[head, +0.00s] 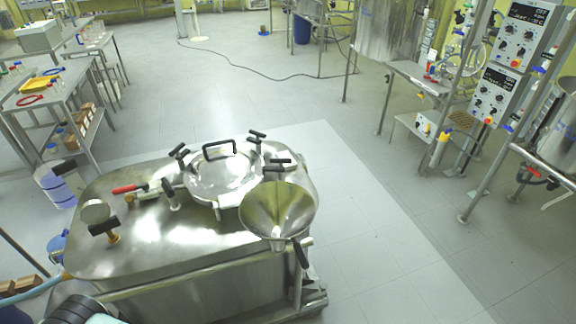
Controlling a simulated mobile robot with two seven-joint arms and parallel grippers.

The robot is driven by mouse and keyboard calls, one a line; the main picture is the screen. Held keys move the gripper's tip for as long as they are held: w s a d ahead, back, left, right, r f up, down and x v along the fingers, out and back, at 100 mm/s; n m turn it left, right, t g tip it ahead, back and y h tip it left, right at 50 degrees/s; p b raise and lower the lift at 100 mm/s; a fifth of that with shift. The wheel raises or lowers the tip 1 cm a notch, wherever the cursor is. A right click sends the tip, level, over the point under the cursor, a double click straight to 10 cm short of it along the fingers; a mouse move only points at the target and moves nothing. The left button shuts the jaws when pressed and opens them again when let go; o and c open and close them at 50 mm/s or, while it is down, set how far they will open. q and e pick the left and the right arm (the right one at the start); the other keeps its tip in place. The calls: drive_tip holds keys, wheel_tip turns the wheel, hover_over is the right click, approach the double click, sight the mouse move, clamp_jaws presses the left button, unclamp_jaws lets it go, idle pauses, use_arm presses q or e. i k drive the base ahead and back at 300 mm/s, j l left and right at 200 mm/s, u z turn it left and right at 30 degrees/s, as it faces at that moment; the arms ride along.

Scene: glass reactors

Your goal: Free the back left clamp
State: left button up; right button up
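A steel tank (150,245) stands in the lower left of the head view. Its round lid (222,178) has a black bar handle (219,147). Clamps with black T-shaped handles stand around the lid's rim. The back left clamp (180,152) is at the lid's upper left edge; I cannot tell whether it is tight or loose. A back right clamp (256,135) stands across from it. Another black handle (279,161) is on the right, and one (169,188) is at the front left. Neither of my grippers is in view.
A steel funnel (278,210) stands at the tank's right front. A red-handled lever (130,188) and a black-handled fitting (104,228) are on the tank's left top. A bench (50,98) stands at the back left. Floor right of the tank is clear.

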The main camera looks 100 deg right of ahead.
sight(265, 168)
drive_tip(key=z, duration=3.35)
drive_tip(key=i+l+u, duration=0.1)
drive_tip(key=u, duration=0.35)
drive_tip(key=l+u, duration=0.55)
drive_tip(key=u, duration=0.35)
drive_tip(key=l+u, duration=0.15)
drive_tip(key=l, duration=0.2)
drive_tip(key=k+l+u, duration=0.15)
drive_tip(key=l, duration=0.2)
drive_tip(key=l+u, duration=0.15)
drive_tip(key=l, duration=0.2)
drive_tip(key=k, duration=0.05)
